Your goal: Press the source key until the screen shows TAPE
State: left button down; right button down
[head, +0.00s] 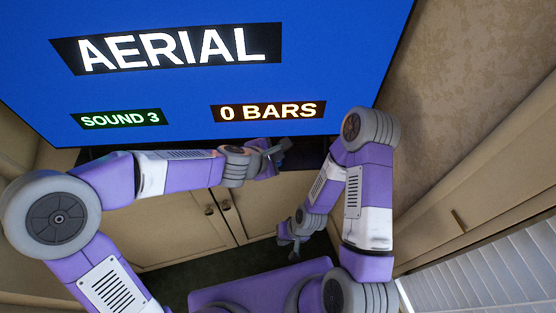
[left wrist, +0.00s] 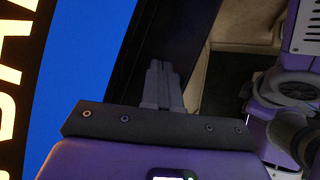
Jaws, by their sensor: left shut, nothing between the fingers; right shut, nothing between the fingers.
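The big blue screen (head: 190,88) reads AERIAL in large white letters, with SOUND 3 in green and 0 BARS in orange below. Part of the screen also shows in the left wrist view (left wrist: 85,70). My left gripper (head: 283,149) is just under the screen's lower edge, near its right part. Its fingers are shut and empty in the left wrist view (left wrist: 160,68), over a dark surface beside the screen. My right gripper (head: 289,246) is shut, low in front of the cabinet. I cannot make out the source key in either view.
A beige cabinet (head: 180,235) with two knobs stands below the screen. A dark ledge (head: 92,155) runs under the screen. A patterned wall (head: 450,75) and a slatted white blind (head: 490,280) are at the right. Dark floor shows below the cabinet.

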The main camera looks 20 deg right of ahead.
pick_arm(q)
jog(key=shift+f, duration=0.1)
dwell(0.6)
jog(key=shift+f+b, duration=0.35)
jog(key=shift+b, duration=0.05)
jog(key=shift+f+b, duration=0.35)
jog(key=shift+f, duration=0.05)
dwell(0.5)
jog(key=shift+r, duration=0.15)
jog(key=shift+r+p, duration=0.7)
jog(key=shift+p, duration=0.15)
notch_tip(320, 180, up, 5)
jog(key=p, duration=0.5)
jog(key=shift+r, duration=0.1)
